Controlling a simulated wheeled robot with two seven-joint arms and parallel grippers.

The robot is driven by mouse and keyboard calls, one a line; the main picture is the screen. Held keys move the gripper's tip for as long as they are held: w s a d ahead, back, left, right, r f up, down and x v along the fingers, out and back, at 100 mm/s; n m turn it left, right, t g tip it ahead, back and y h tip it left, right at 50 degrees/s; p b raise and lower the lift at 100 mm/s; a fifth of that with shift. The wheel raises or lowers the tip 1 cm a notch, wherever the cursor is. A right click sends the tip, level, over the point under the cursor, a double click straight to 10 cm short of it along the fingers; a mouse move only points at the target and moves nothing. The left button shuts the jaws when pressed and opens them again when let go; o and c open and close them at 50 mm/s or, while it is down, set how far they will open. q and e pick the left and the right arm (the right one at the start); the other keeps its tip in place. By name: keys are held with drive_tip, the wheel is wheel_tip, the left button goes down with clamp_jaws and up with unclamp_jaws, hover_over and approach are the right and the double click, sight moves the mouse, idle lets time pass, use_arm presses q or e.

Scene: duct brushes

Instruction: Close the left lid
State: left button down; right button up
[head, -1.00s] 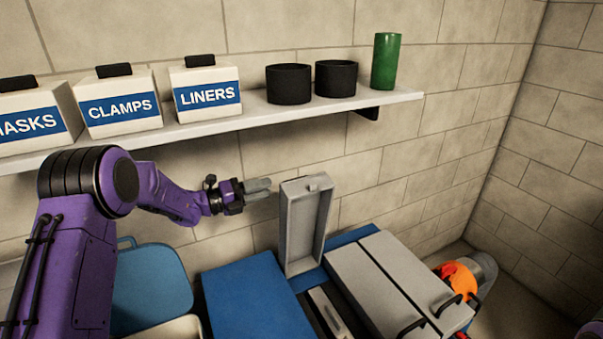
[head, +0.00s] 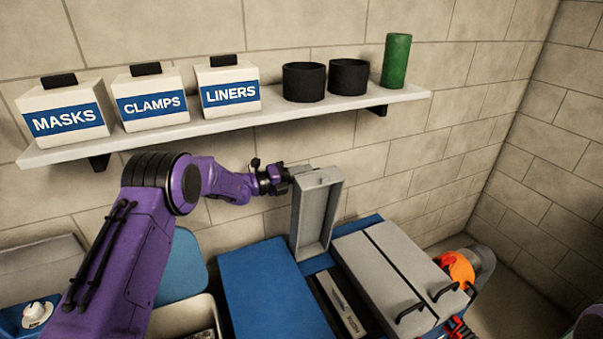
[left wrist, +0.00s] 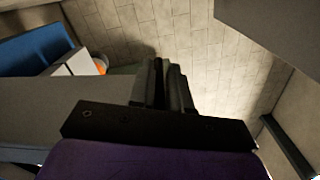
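The left lid (head: 317,214) is a light grey shallow tray-like panel standing raised, its hollow side facing me. It stands at the back of an open narrow compartment (head: 341,304) in the blue unit. My left gripper (head: 287,174) is at the lid's upper left edge, with its fingertips partly hidden behind the lid. Whether it touches the lid I cannot tell. In the left wrist view its dark fingers (left wrist: 162,84) are close together with nothing visible between them. My right gripper is not in view.
Two grey lids with black handles (head: 395,275) lie flat to the right of the open compartment. A blue flat top (head: 270,285) lies to its left. A wall shelf (head: 215,118) above carries labelled boxes, black cups and a green cylinder. An orange item (head: 457,268) is at the right.

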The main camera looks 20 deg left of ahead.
use_arm(q)
drive_tip(key=shift+f, duration=0.1)
drive_tip(key=s+d+f+m+b, duration=0.4)
drive_tip(key=s+d+b, duration=0.9)
drive_tip(key=d+b, duration=0.2)
drive_tip(key=shift+s+d, duration=0.25)
drive_tip(key=shift+s, duration=0.1)
drive_tip(key=c, duration=1.2)
unclamp_jaws()
drive_tip(key=shift+d, duration=0.1)
drive_tip(key=shift+o, duration=0.2)
drive_tip(key=shift+w, duration=0.1)
